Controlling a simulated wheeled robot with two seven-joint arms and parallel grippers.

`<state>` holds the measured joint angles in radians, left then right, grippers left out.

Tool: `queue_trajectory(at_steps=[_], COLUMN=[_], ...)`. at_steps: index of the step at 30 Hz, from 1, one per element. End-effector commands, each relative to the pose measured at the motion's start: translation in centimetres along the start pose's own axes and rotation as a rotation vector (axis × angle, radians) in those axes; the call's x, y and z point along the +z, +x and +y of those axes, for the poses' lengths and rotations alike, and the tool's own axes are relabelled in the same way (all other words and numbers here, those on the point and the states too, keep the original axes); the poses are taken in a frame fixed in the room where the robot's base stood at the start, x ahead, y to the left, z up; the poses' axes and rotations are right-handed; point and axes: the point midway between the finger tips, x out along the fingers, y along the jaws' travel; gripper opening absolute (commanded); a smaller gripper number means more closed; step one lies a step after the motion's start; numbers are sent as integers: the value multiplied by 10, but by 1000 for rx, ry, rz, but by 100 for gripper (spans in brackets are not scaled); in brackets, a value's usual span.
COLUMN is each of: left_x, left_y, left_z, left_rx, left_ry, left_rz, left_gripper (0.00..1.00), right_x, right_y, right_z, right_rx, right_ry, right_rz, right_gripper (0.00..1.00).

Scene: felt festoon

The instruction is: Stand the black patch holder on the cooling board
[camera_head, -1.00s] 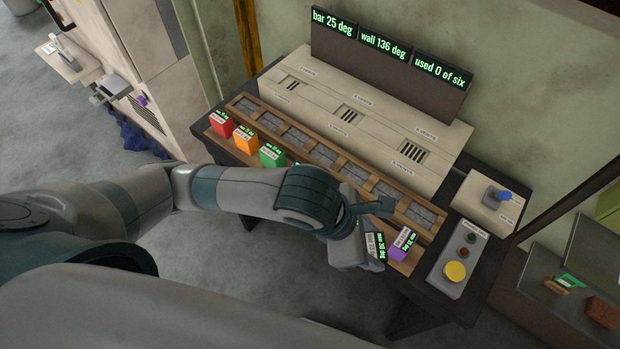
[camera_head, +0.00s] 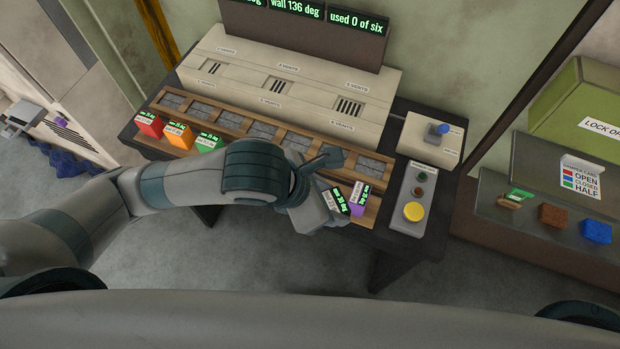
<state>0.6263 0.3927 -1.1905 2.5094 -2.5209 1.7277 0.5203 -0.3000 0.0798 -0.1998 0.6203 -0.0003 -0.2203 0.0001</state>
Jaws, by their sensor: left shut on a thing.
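A dark patch holder with green lettering (camera_head: 341,200), which looks like the black one, is at my left gripper (camera_head: 324,203), over the front edge of the machine table. My left gripper is shut on it; the wrist hides much of the grip. The purple holder (camera_head: 357,204) stands just right of it on the wooden front ledge. I cannot tell for certain which surface is the cooling board. My right gripper is out of view.
Red (camera_head: 149,125), orange (camera_head: 178,135) and green (camera_head: 207,144) holders stand on the ledge at left. A button panel (camera_head: 411,196) with a yellow button is right of the purple holder. A dark bench (camera_head: 541,241) at right bears a brown block (camera_head: 553,216), a blue block (camera_head: 596,230) and a card (camera_head: 580,177).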

Motion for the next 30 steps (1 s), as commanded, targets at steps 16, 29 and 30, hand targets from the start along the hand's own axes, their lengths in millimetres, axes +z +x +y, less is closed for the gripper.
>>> queue_trajectory(at_steps=[16, 29, 30], left_x=[-9, -16, -17], left_y=[26, 54, 56], left_z=[35, 94, 97], left_rx=[2, 0, 1], left_ry=[1, -3, -2], left_rz=[-2, 2, 2], left_gripper=[19, 19, 19], right_x=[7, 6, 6], right_y=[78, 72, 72], right_z=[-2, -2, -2], right_rx=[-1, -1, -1], right_ry=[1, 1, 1], right_rz=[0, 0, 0], right_gripper=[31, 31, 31])
